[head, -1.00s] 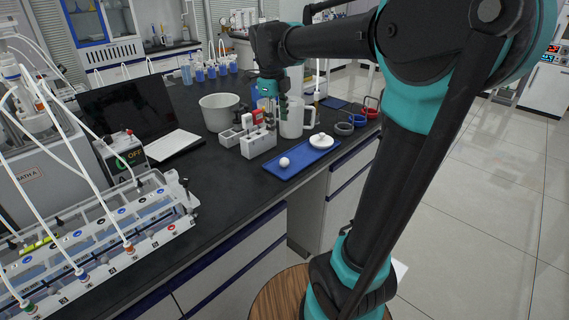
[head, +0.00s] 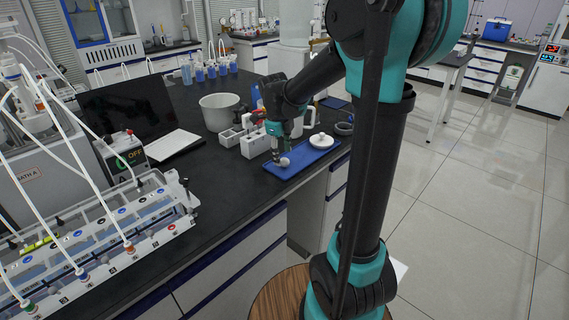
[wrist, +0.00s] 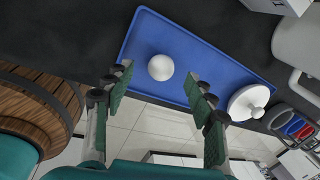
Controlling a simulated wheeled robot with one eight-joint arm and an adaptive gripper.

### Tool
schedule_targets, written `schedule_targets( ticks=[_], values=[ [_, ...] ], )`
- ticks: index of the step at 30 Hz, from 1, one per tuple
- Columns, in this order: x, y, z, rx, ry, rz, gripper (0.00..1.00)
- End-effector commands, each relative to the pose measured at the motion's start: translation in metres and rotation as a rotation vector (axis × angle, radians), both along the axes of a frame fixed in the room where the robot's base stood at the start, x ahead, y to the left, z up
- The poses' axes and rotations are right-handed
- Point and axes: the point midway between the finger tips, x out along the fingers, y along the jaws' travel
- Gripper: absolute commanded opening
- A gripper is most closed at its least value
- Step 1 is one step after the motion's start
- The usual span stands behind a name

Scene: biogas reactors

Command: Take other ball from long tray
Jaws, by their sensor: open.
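A small white ball (wrist: 160,67) lies on the long blue tray (wrist: 215,60), near the tray's left end in the wrist view. In the head view the ball (head: 284,162) sits at the near left part of the tray (head: 308,158). My gripper (wrist: 160,84) is open, with its two fingers on either side of the ball in the wrist view and nothing held. In the head view my gripper (head: 280,157) is low over the tray, at the ball. Whether the fingers touch the ball cannot be told.
A white lid with a knob (wrist: 249,101) lies on the tray's other end. A white holder box (head: 256,144), a white pitcher partly behind my arm, and a grey bowl (head: 220,112) stand behind the tray. The counter's front edge runs close by the tray.

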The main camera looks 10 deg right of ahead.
Motion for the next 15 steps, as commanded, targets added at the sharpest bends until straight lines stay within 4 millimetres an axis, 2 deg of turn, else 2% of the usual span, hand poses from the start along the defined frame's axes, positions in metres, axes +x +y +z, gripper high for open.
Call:
schedule_targets(
  ticks=[6,15],
  values=[
    [0.007,-0.004,-0.027,0.000,0.000,0.000,0.56],
    [0.007,-0.005,-0.033,0.000,0.000,0.000,0.56]
  ],
)
